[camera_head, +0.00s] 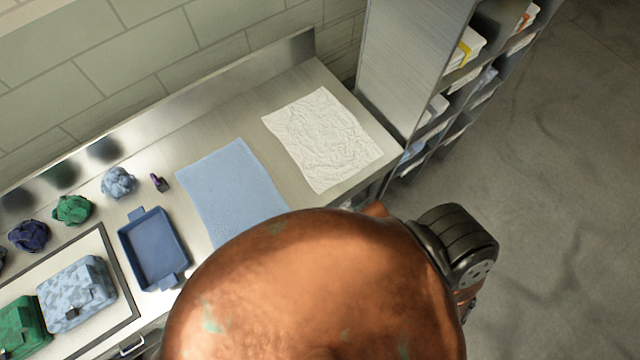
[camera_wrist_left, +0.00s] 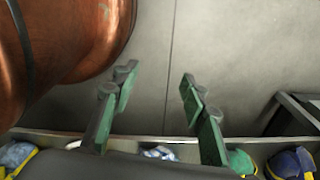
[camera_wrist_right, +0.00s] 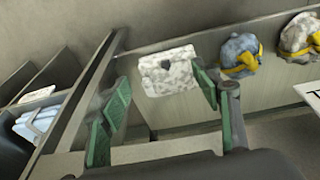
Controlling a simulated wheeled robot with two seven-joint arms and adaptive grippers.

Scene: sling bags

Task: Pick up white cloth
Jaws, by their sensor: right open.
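The white cloth (camera_head: 322,138) lies spread flat and wrinkled at the right end of the metal counter (camera_head: 284,87) in the head view. Neither gripper shows in that view, so their distance from the cloth cannot be told. My left gripper (camera_wrist_left: 157,88) is open, its green-padded fingers apart with nothing between them. My right gripper (camera_wrist_right: 163,90) is open and empty. A pale mottled piece (camera_wrist_right: 170,72) with a dark spot appears beyond its fingers; I cannot tell what it is.
A light blue cloth (camera_head: 232,185) lies left of the white one. Farther left are a blue tray (camera_head: 153,247), crumpled cloths (camera_head: 72,209) and bags (camera_head: 76,293). A shelf unit (camera_head: 404,60) stands right of the counter.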

